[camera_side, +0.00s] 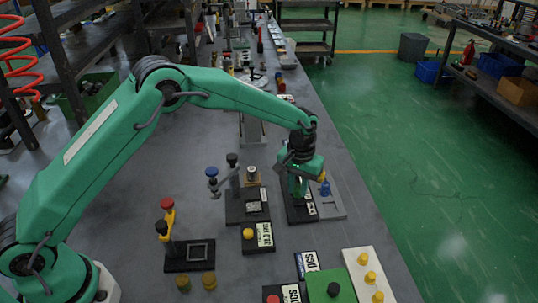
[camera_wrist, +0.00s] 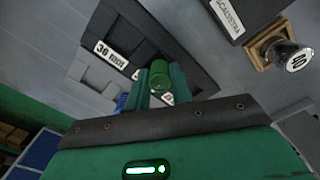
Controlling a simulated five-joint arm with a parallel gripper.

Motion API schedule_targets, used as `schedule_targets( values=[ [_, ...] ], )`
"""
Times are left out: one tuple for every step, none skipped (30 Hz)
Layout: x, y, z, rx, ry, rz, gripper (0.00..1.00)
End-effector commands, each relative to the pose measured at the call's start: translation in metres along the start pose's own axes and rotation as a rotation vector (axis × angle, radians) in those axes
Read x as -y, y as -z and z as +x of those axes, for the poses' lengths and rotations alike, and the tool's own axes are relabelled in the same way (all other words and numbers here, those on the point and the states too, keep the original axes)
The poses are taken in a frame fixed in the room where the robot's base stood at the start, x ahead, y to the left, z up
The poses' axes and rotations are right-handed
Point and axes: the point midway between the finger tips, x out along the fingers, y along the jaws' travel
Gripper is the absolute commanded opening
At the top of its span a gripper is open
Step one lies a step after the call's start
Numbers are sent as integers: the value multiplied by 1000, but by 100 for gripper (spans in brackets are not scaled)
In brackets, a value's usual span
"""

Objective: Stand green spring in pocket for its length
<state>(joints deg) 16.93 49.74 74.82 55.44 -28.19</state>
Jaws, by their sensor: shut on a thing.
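My gripper (camera_wrist: 160,73) is shut on a green spring (camera_wrist: 159,82), a short green cylinder between its two green fingers in the wrist view. Its lower part is hidden by the gripper body. Beyond the fingers is a black pocket board (camera_wrist: 152,28) with recesses and white labels. In the side view my gripper (camera_side: 299,192) points down over the black board (camera_side: 296,214). The spring cannot be made out there against the green fingers. I cannot tell whether the spring touches the board.
A grey plate (camera_side: 331,207) with blue and yellow pieces adjoins the board on the right. Black stands with knobs (camera_side: 187,256) are to the left. A white board with yellow knobs (camera_side: 367,260) is in front. A wooden block with a metal cylinder (camera_wrist: 283,54) is at upper right.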

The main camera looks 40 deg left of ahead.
Motion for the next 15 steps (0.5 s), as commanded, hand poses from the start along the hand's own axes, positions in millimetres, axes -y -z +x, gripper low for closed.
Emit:
schedule_targets(
  values=[
    [0, 0, 0, 0, 0, 0, 0],
    [0, 0, 0, 0, 0, 0, 0],
    [0, 0, 0, 0, 0, 0, 0],
    [0, 0, 1, 0, 0, 0, 0],
    [0, 0, 2, 0, 0, 0, 0],
    [0, 0, 3, 1, 0, 0, 0],
    [0, 0, 3, 1, 0, 0, 25],
    [0, 0, 3, 1, 0, 0, 30],
    [0, 0, 3, 1, 0, 0, 38],
    [0, 0, 3, 0, 0, 0, 44],
    [0, 0, 3, 0, 0, 0, 44],
    [0, 0, 3, 0, 0, 0, 44],
    [0, 0, 2, 0, 0, 0, 44],
    [0, 0, 2, 0, 0, 0, 44],
    [0, 0, 2, 0, 0, 0, 44]
  ],
)
